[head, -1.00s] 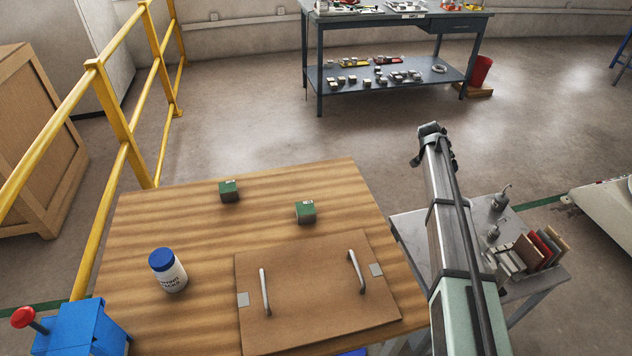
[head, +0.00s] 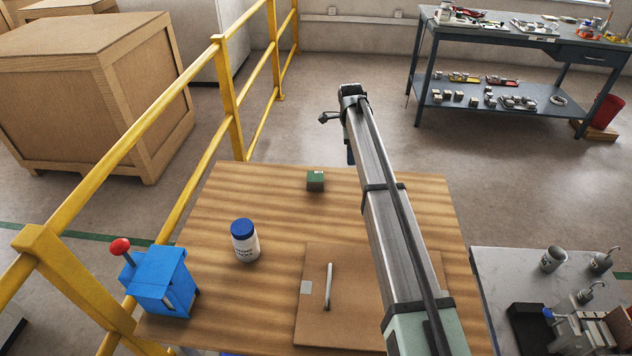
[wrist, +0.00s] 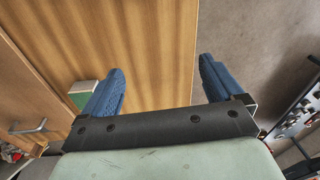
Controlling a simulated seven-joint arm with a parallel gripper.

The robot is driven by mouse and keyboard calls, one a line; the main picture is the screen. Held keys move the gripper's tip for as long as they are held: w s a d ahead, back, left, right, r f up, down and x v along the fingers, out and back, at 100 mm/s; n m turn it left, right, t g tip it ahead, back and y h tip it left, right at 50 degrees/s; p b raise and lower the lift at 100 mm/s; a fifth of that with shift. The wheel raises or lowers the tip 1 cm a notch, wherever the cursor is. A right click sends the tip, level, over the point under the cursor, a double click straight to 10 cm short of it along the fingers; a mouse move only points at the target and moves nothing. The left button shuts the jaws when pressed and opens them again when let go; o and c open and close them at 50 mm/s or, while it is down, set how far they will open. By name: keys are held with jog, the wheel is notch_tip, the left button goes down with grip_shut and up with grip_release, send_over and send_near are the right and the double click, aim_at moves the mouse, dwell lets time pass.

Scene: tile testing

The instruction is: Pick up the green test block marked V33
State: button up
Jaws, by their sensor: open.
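One green block (head: 315,181) with a pale label on top sits on the wooden table in the head view; its marking is too small to read. The second green block seen earlier is hidden behind my arm in the head view. In the wrist view, a green block with a pale top (wrist: 84,92) shows beside the left finger, partly covered by it; I cannot tell which block this is. My gripper (wrist: 160,64) is open and empty, above the table's edge, with the block outside its fingers. In the head view, only a bit of blue finger shows.
A blue box with a red knob (head: 160,281) is at the left corner. A yellow railing (head: 229,95) runs along the left.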

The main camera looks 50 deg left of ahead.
jog(key=r+g, duration=0.1)
jog(key=r, duration=0.1)
send_over(315, 176)
jog(key=f, duration=0.9)
jog(key=shift+w+d, duration=0.1)
jog(key=shift+w, duration=0.2)
jog(key=shift+s+f, duration=0.15)
jog(key=shift+f, duration=1.15)
jog(key=shift+s+f, duration=0.1)
jog(key=shift+f, duration=1.2)
jog(key=c, duration=1.3)
